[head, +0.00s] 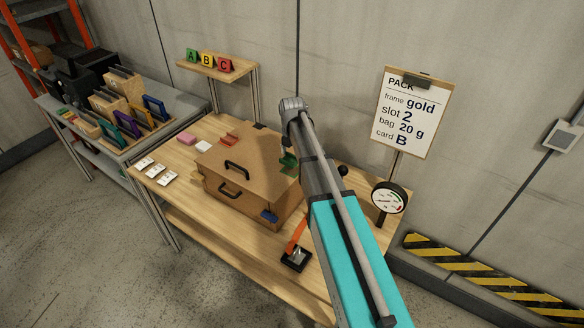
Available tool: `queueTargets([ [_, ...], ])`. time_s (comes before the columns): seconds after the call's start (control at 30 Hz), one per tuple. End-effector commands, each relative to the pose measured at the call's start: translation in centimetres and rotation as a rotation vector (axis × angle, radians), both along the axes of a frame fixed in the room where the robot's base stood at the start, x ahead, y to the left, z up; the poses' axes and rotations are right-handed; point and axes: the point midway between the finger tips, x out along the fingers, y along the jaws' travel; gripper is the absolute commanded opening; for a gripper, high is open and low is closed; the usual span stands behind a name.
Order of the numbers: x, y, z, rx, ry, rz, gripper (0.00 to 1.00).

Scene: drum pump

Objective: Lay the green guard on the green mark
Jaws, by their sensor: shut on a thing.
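A green piece (288,159), which looks like the green guard, shows at the right side of the brown case's lid (240,155), just left of my arm. A flat green patch below it may be the green mark; my arm covers part of this area. My gripper (285,150) is mostly hidden behind my arm, with only a small dark part showing at the green piece. It is shut on the guard. Whether the guard touches the lid cannot be told.
The case has black handles and stands on a wooden table (190,190). A red piece (230,138) and a blue piece (269,215) sit at its edges. White cards (155,170) lie left. A gauge (388,198) and a black-and-orange tool (296,258) are at right.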

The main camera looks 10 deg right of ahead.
Motion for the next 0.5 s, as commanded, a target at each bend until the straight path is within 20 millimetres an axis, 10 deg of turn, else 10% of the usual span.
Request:
queueTargets([
  [0.5, 0.62, -0.6, -0.95, 0.0, 0.0, -0.001, 0.48],
])
